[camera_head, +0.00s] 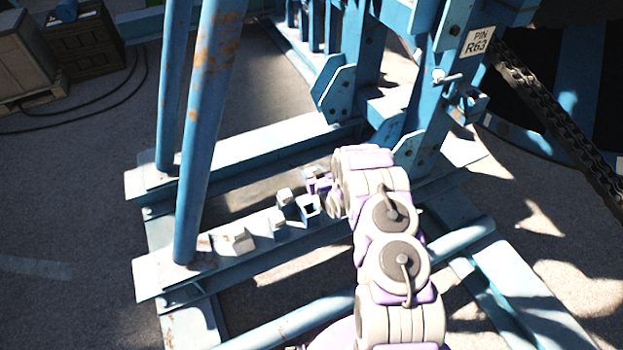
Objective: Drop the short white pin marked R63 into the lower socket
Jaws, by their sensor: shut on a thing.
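A sign (477,42) reading "PIN R63" is fixed to the blue upright at the upper right. Just below it a short white pin (448,77) with a rounded head sticks out sideways. A blue bracket (468,101) sits lower on the same upright; I cannot tell whether it is the lower socket. My gripper (310,193), with purple parts, is low over the blue base beam, left of and below the sign. It is shut on a small piece at the row of pale blocks, mostly hidden by the fingers. I cannot read any mark on it.
Small pale blocks (240,240) line the base beam (150,285) left of my gripper. Two slanted blue posts (203,140) rise at the left. A dark chain (560,125) hangs at the right. Crates (82,45) stand at the far left. The grey floor at left is mostly clear.

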